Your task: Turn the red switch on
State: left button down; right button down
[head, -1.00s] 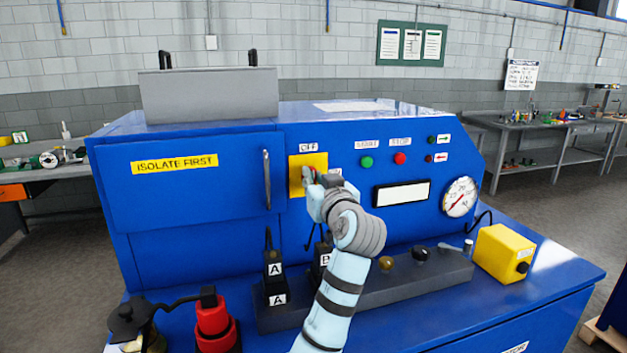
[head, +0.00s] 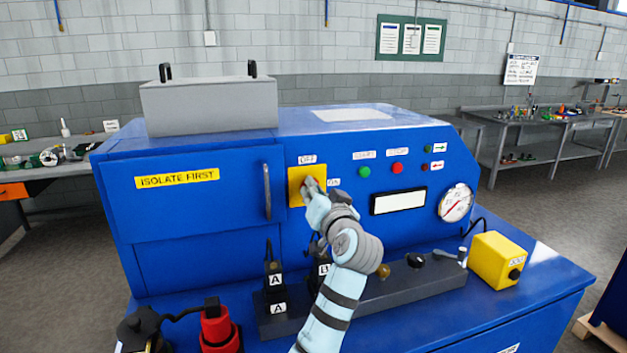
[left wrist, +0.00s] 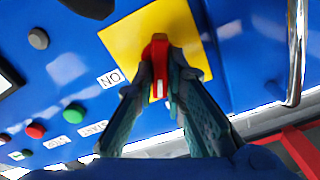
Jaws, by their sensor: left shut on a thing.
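The red switch (left wrist: 159,48) sits on a yellow plate (head: 294,197) on the blue machine's front panel. In the head view an OFF label (head: 307,160) is above the plate and an ON label (head: 333,183) is at its right. My left gripper (head: 311,186) is at the plate. In the left wrist view the left gripper (left wrist: 160,68) is shut on the red switch, with a finger on each side. The red handle runs upright in that picture, and a white mark shows between the fingers. The fingers hide much of the switch. My right gripper is not in view.
A door handle (head: 267,191) stands out left of the plate. A green button (head: 365,172), a red button (head: 397,168) and a gauge (head: 456,203) are to the right. Black plugs (head: 274,274) and a yellow box (head: 497,260) stand on the ledge below.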

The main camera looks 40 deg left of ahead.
pick_arm(q)
jog(key=shift+w+d+f+m+p, duration=0.15)
jog(key=shift+m+p, duration=1.05)
jog(key=shift+m, duration=2)
jog(key=shift+a+f+m+p, duration=0.1)
jog(key=shift+m+p, duration=1.05)
jog(key=shift+m, duration=2.05)
jog(key=c, duration=1.6)
grip_release()
jog(key=shift+c, duration=0.2)
